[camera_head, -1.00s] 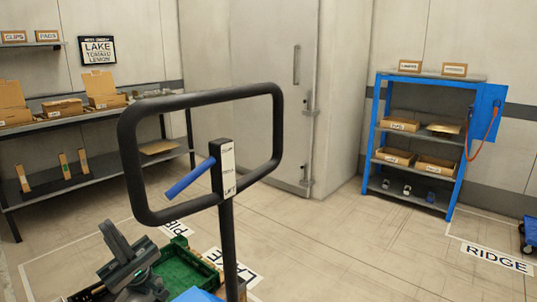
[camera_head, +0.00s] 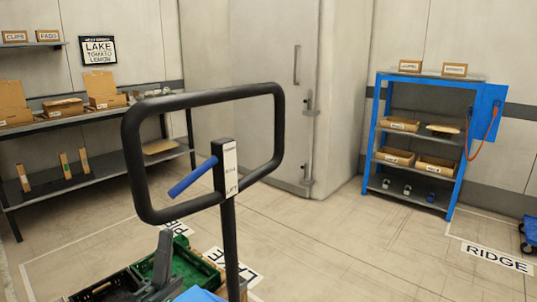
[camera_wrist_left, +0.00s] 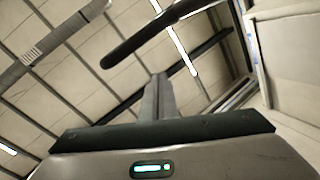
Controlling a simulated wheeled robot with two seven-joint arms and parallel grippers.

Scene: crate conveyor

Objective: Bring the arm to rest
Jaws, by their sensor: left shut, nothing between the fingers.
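My left gripper (camera_head: 165,236) shows at the bottom left of the head view, low in front of the black handle frame and over the crates. Its grey fingers point upward. In the left wrist view the fingers (camera_wrist_left: 158,80) are together with nothing between them, pointing up toward the ceiling. My right gripper is in neither view.
A black loop handle (camera_head: 133,165) with a blue lever (camera_head: 192,178) stands close in front. A green crate (camera_head: 190,262) and a black crate (camera_head: 100,287) lie below. A shelf bench (camera_head: 90,187) and a blue rack (camera_head: 372,130) stand behind. The middle floor is clear.

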